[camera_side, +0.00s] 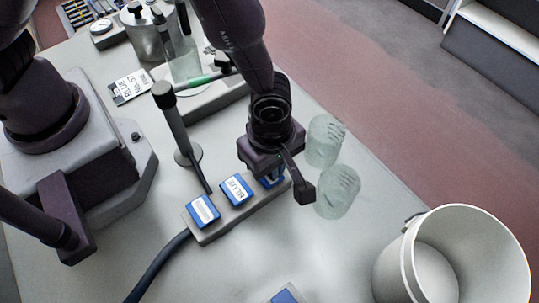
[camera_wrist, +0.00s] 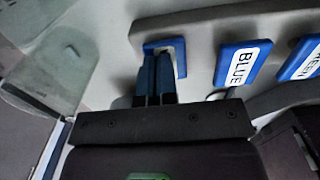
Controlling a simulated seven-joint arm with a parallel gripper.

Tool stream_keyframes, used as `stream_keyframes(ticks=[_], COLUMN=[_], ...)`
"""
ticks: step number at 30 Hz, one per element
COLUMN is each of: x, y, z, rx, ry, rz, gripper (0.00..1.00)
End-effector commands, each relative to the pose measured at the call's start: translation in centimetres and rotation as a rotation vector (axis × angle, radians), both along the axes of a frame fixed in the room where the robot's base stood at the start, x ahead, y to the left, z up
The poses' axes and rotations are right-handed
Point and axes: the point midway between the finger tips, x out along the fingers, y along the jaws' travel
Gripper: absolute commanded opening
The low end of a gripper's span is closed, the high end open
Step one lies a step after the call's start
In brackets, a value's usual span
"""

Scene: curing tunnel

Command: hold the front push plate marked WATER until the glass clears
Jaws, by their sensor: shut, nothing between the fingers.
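A grey strip (camera_side: 222,221) carries three blue push plates in a row. My gripper (camera_side: 270,165) is over the plate at the strip's far right end (camera_side: 272,180), which it mostly covers. In the wrist view my fingers (camera_wrist: 156,60) are shut with nothing between them, their tips over that end plate (camera_wrist: 180,48). Its label is hidden, and I cannot tell whether the tips press it. The middle plate (camera_wrist: 242,63) reads BLUE; the third plate (camera_wrist: 301,60) reads partly "REEN". No WATER mark is readable. Two greenish, cloudy-looking glasses (camera_side: 325,141) (camera_side: 338,191) stand right of my gripper.
Another blue plate (camera_side: 286,296) is cut off at the bottom edge. A white bucket (camera_side: 480,250) stands at lower right. A black-topped post (camera_side: 175,125) rises left of the strip. A dark cable (camera_side: 160,268) leaves the strip's near end. Jars and a pot (camera_side: 145,38) stand behind.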

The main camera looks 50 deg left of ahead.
Motion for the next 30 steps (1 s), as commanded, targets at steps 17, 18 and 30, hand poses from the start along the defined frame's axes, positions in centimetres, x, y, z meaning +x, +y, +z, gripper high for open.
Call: stream_keyframes(ticks=[17, 18, 30], x=[-0.3, -0.2, 0.0], y=[0.2, 0.1, 0.0], z=[2.7, 3.6, 12.2], rx=[0.006, 0.003, -0.002], ry=[0.007, 0.003, -0.001], rz=[-0.001, -0.001, -0.001], gripper=[0.0, 0.0, 0.0])
